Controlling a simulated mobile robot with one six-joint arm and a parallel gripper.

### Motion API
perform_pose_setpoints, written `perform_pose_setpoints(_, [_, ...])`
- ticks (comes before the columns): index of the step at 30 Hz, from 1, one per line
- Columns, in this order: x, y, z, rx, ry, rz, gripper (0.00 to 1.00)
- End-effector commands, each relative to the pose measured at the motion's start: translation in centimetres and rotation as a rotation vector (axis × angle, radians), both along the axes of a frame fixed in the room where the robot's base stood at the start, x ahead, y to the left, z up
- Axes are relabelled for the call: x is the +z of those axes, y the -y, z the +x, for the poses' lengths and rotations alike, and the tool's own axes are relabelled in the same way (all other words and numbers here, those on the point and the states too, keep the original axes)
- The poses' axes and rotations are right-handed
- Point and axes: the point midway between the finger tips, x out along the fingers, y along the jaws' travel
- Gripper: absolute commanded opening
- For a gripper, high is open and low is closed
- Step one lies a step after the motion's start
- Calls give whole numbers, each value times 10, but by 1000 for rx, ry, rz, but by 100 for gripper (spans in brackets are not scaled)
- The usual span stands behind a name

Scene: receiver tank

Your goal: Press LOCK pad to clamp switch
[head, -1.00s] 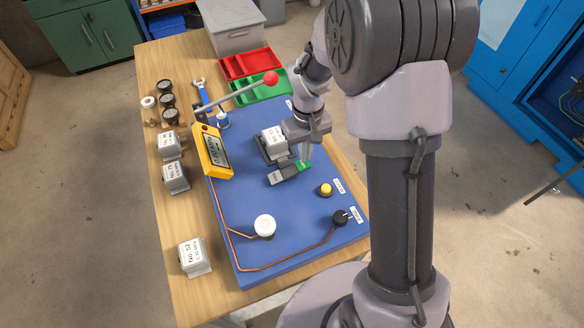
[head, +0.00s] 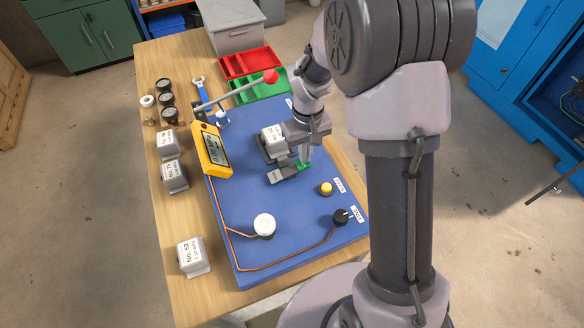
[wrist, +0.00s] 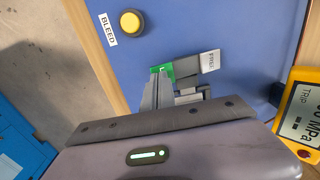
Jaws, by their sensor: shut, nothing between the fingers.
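The green LOCK pad (head: 304,167) is at one end of a rocker on the blue board, and it also shows in the wrist view (wrist: 168,70). The grey pad (head: 276,177) is at the other end, its label reading FREE in the wrist view (wrist: 210,61). My gripper (head: 306,158) is shut and empty, pointing down with its tips at the green pad. In the wrist view the fingers cover part of the green pad, and I cannot tell how firmly they touch. A grey switch (head: 272,138) with a white label sits in the clamp just behind, partly hidden by my wrist.
A yellow BLEED button (head: 326,188), a black knob (head: 341,216) and a white round cap (head: 264,225) are nearer on the board. A yellow gauge (head: 213,150) and a red-tipped lever (head: 238,92) stand left. Several grey switches (head: 174,176) line the wooden table's left side.

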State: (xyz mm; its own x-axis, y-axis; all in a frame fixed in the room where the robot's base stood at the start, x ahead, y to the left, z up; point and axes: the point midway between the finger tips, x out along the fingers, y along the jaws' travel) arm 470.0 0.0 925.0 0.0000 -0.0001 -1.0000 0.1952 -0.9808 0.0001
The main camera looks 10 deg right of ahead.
Motion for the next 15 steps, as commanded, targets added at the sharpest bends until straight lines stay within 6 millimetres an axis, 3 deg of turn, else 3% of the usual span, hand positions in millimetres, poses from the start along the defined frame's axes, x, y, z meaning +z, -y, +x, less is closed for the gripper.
perform_pose_setpoints(15, [-17,0,0,0,-1,0,0])
